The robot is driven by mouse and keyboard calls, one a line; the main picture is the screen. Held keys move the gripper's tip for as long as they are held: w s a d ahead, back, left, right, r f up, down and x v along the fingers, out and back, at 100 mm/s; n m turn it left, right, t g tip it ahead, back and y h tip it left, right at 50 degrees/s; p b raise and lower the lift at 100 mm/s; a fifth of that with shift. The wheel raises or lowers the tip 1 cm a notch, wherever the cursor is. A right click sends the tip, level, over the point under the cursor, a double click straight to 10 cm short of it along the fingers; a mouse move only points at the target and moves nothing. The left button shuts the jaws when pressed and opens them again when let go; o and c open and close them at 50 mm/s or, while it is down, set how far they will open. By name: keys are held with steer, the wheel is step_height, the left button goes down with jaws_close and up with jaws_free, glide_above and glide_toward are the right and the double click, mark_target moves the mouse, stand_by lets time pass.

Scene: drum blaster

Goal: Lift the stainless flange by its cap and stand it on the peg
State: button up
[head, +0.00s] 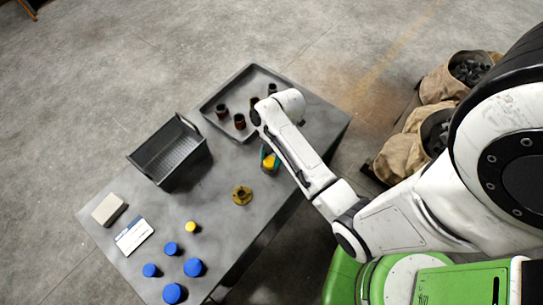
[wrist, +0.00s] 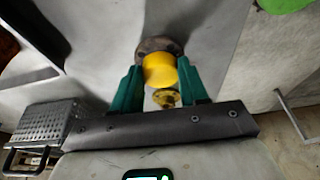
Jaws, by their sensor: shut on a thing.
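My gripper (wrist: 160,75) is shut on the yellow cap (wrist: 159,70), with one green finger on each side of it. The round dark metal rim of the stainless flange (wrist: 152,46) shows beyond the cap in the wrist view. In the head view the yellow cap (head: 269,161) shows between the fingers at the right part of the table, and the flange body is mostly hidden. I cannot tell whether the flange touches the table. I cannot make out the peg for certain in either view.
A brass flange (head: 241,195) lies on the table (head: 225,225) close to my gripper. A grey tray (head: 207,108) with several brown pieces is behind, and a dark crate (head: 150,158) stands left. A small yellow cap (head: 191,227) and several blue caps (head: 193,267) stand nearer the front.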

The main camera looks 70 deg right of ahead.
steer(key=shift+r+p, duration=2.65)
steer(key=shift+r, duration=1.4)
steer(key=shift+w, duration=0.1)
